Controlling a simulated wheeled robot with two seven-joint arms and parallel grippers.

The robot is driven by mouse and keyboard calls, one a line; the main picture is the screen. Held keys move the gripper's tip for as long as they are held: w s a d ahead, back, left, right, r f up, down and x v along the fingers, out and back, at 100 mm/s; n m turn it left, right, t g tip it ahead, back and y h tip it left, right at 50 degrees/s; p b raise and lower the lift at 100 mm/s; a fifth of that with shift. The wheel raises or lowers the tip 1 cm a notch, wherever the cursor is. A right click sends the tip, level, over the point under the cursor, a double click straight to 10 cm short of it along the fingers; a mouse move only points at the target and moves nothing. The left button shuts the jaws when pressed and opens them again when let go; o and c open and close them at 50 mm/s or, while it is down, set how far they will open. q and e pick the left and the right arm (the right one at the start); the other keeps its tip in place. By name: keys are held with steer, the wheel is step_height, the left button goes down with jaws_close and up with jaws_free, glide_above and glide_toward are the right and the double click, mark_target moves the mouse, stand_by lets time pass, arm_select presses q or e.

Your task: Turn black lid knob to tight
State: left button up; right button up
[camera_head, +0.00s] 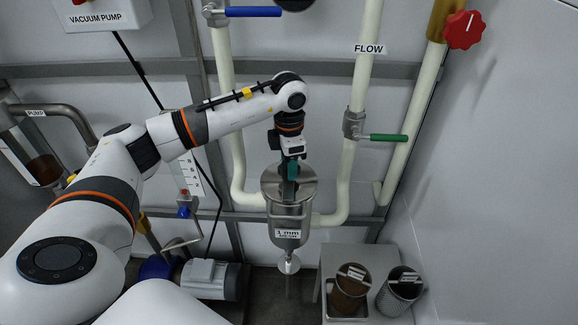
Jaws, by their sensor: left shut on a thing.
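The strainer (290,223) is a steel canister with a "1 mm mesh" label and a round flat lid (270,186), standing upright in the middle of the view. My left gripper (289,192) points down at the middle of the lid and is shut on the black lid knob there. The knob itself is mostly hidden by the fingers, so its turn angle cannot be read. The lid looks seated on the canister. My right gripper is not in view.
Cream pipes run beside the strainer, with a blue valve handle (253,12), a green handle (388,138) and a red knob (464,30). A pump motor (211,279) sits lower left.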

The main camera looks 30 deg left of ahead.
arm_select(q)
steer(key=shift+w+r+m, duration=0.1)
steer(key=shift+m, duration=0.3)
steer(key=o, duration=1)
steer(key=shift+r, duration=0.1)
steer(key=shift+r+b, duration=1.15)
steer(key=shift+r, duration=4.75)
